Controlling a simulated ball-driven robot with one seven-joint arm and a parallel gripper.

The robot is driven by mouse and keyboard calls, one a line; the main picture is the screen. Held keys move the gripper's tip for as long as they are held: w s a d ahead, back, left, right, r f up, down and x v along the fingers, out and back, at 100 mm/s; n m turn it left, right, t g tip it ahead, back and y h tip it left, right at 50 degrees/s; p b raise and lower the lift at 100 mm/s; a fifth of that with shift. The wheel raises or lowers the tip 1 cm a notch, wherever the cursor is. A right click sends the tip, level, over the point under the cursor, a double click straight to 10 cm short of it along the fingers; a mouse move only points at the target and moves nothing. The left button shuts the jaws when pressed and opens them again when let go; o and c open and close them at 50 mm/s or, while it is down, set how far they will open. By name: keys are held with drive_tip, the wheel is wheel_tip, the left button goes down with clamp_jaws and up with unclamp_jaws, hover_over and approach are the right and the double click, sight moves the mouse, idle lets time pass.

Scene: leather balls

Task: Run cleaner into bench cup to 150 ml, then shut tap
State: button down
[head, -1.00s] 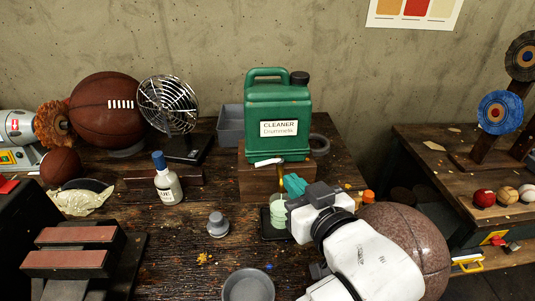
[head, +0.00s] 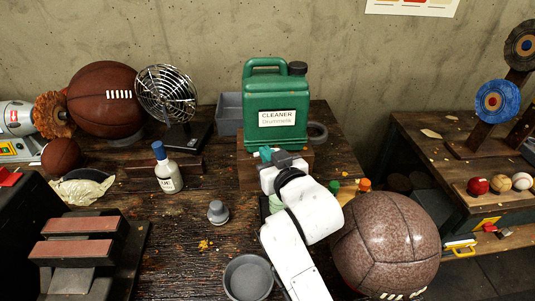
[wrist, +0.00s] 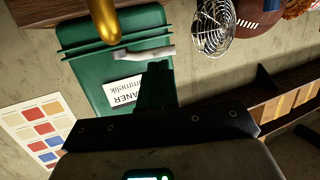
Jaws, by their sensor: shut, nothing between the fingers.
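The green cleaner canister (head: 277,102) stands on a wooden block (head: 247,172) at the back of the bench. My gripper (head: 265,154) is shut and empty at the canister's lower front, hiding the tap in the head view. In the wrist view, the inverted canister (wrist: 92,75) shows a brass spout (wrist: 104,22) and a white tap lever (wrist: 143,52) lying sideways. My dark shut fingertips (wrist: 157,72) are close to the lever's end; I cannot tell whether they touch. A pale green cup (head: 275,203) is mostly hidden behind my arm, so its level is unreadable.
A white bottle (head: 168,172) and a grey weight (head: 218,212) stand to the left. A grey bowl (head: 248,278) is in front. A large brown ball (head: 388,245) sits close to the right of my arm. Orange-capped and green-capped bottles (head: 364,185) are behind it.

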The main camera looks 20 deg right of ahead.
drive_tip(key=shift+w+f, duration=0.1)
drive_tip(key=shift+f, duration=0.1)
drive_tip(key=shift+w+a, duration=0.5)
drive_tip(key=shift+w, duration=0.35)
drive_tip(key=shift+r, duration=0.1)
